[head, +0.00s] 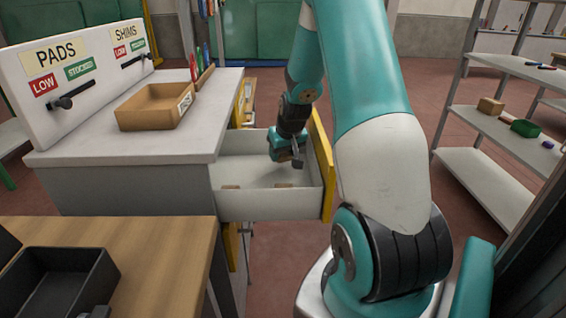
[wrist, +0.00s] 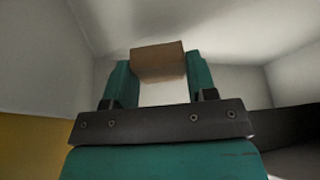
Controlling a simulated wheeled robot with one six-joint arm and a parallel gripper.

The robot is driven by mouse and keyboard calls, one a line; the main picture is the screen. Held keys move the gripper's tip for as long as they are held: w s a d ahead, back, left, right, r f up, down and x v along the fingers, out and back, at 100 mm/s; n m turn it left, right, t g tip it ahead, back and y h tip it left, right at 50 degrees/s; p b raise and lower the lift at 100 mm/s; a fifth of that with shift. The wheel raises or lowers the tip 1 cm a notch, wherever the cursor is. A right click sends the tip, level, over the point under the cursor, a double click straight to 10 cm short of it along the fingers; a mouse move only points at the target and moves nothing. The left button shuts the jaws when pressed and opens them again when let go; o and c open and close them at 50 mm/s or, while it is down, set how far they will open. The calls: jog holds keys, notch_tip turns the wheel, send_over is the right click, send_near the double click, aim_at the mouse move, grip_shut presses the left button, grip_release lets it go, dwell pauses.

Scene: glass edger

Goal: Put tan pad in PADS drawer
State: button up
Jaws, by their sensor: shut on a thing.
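The tan pad (wrist: 158,62) shows in the wrist view, gripped between the two teal fingers of my gripper (wrist: 155,80). The drawer (head: 240,203) stands open at the counter's right end, with white walls and a yellow front. In the head view my gripper (head: 294,160) is inside the open drawer, near its yellow front. The held pad cannot be made out there. The drawer's own label is not visible.
On the counter stand a cardboard bin (head: 150,118) and a board (head: 80,75) with PADS and SHIMS signs, sliders and LOW and STOCKED tags. A wooden table (head: 150,250) with a black tray (head: 62,284) is at front left. Shelves (head: 500,130) stand at right.

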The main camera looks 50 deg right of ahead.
aim_at(285, 156)
jog(key=shift+f, duration=1.7)
jog(key=shift+f, duration=0.2)
jog(key=o, duration=0.9)
jog(key=shift+r, duration=0.15)
jog(key=shift+r, duration=0.25)
jog(key=v, duration=1.1)
jog(key=shift+s+a+r, duration=0.1)
jog(key=shift+s+r, duration=0.1)
jog(key=shift+r, duration=0.05)
